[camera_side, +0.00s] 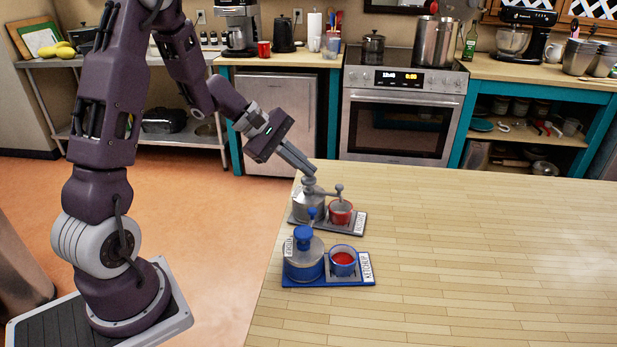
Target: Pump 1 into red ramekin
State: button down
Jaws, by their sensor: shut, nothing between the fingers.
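My gripper (312,172) is shut and empty, pointing down to the right. Its tips are at the top of the grey pump dispenser (306,208); I cannot tell whether they touch the pump head (309,183). The grey pump's spout reaches right, over the red ramekin (341,215), which stands beside it on a grey tray (325,230). The spout partly hides the ramekin's inside, and its contents are too small to tell.
Nearer the camera, a blue pump dispenser (303,264) and a blue ramekin (343,268) with red contents stand on a blue tray (330,282) labelled KETCHUP. The wooden table (480,260) is clear to the right. Its left edge is close to the trays.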

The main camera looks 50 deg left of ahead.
aim_at(304, 178)
jog(key=shift+f, duration=0.9)
dwell(0.6)
jog(key=shift+r, duration=1.7)
notch_tip(304, 178, up, 6)
